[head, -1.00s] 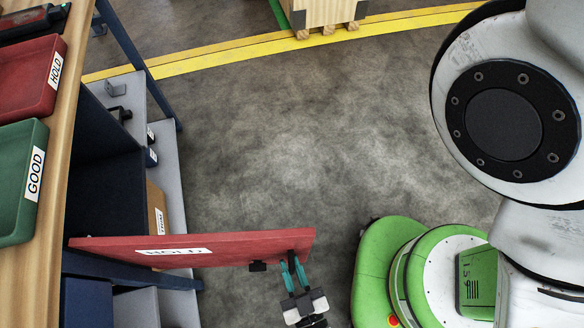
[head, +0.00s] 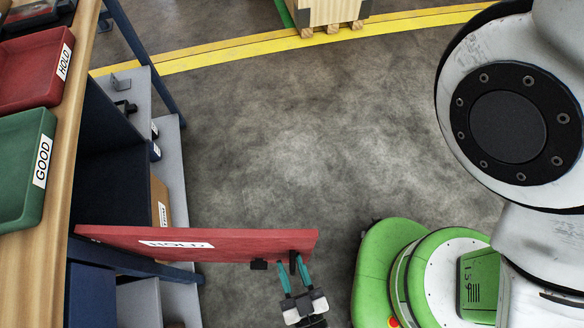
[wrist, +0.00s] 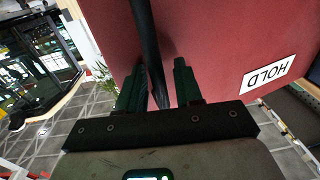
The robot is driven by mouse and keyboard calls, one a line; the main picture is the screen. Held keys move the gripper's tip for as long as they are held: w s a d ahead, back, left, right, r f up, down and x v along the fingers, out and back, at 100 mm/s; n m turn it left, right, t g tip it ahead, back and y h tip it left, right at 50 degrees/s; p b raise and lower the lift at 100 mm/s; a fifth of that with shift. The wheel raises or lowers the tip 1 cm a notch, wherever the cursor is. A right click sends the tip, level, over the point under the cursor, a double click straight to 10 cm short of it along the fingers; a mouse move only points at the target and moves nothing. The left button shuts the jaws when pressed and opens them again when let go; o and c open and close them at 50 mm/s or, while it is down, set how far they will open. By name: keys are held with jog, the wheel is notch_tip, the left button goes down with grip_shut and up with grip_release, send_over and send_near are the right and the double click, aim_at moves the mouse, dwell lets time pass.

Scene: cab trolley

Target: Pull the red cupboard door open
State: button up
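The red cupboard door (head: 215,240) stands wide open, jutting out from the blue cupboard (head: 112,195) at the left in the head view. The black door handle (head: 293,262) is near the door's free edge. In the wrist view the handle (wrist: 148,50) runs between the two teal fingers of my gripper (wrist: 160,88). The fingers are apart, with a gap showing between the handle and the right finger. Whether the left finger touches the handle is unclear. My gripper (head: 294,276) is at the door's outer end.
A wooden bench top (head: 70,130) with a red HOLD tray (head: 30,70) and a green GOOD tray (head: 22,165) is above the cupboard. A wooden crate (head: 325,10) stands at the back. The grey floor (head: 300,150) beyond the door is clear.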

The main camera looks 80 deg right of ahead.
jog(key=b+v, duration=0.2)
jog(key=v, duration=0.8)
jog(key=shift+s+a+b, duration=0.2)
jog(key=shift+a+b, duration=0.15)
jog(key=shift+a, duration=0.1)
